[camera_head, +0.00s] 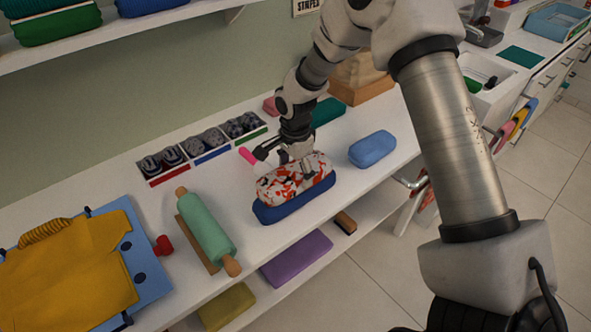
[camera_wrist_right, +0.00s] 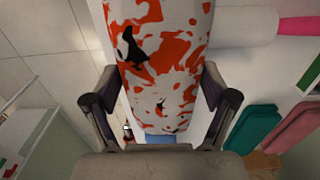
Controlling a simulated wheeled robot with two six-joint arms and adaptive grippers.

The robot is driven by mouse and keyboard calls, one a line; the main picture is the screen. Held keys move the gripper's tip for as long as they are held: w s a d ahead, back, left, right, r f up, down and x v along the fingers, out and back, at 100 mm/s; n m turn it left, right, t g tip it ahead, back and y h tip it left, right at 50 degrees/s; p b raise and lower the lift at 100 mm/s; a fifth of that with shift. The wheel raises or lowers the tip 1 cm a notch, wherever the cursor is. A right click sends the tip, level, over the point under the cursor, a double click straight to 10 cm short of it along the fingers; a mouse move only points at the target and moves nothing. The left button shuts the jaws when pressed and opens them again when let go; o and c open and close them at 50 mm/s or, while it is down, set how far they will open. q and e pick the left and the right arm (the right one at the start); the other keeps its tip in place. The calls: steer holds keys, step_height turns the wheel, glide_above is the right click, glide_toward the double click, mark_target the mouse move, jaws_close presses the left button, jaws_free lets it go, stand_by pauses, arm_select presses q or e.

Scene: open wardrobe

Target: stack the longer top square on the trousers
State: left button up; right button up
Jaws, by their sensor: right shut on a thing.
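My right gripper (camera_head: 297,163) is shut on a folded square with a white, orange and black pattern (camera_head: 290,183). The square lies lengthwise over a folded dark blue bundle (camera_head: 295,204), which looks like the trousers. Its edges roughly line up with the bundle; I cannot tell whether it rests on it or is just above. In the right wrist view the patterned square (camera_wrist_right: 160,60) fills the space between both fingers, and a strip of blue shows below it. A lighter blue folded piece (camera_head: 372,149) lies apart to the right. My left gripper is not in view.
A green roller with wooden handles (camera_head: 205,228) and a yellow shirt (camera_head: 70,270) on a blue board (camera_head: 145,255) are at left. Sock trays (camera_head: 205,147) line the wall. A teal cloth (camera_head: 327,111) and a wooden box (camera_head: 360,78) stand behind. Lower shelf holds a purple cloth (camera_head: 297,258).

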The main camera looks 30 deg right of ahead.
mark_target(296, 170)
steer(key=shift+f, duration=0.1)
steer(key=o, duration=0.7)
step_height(296, 170, up, 9)
steer(key=p, duration=0.8)
stand_by(0.3)
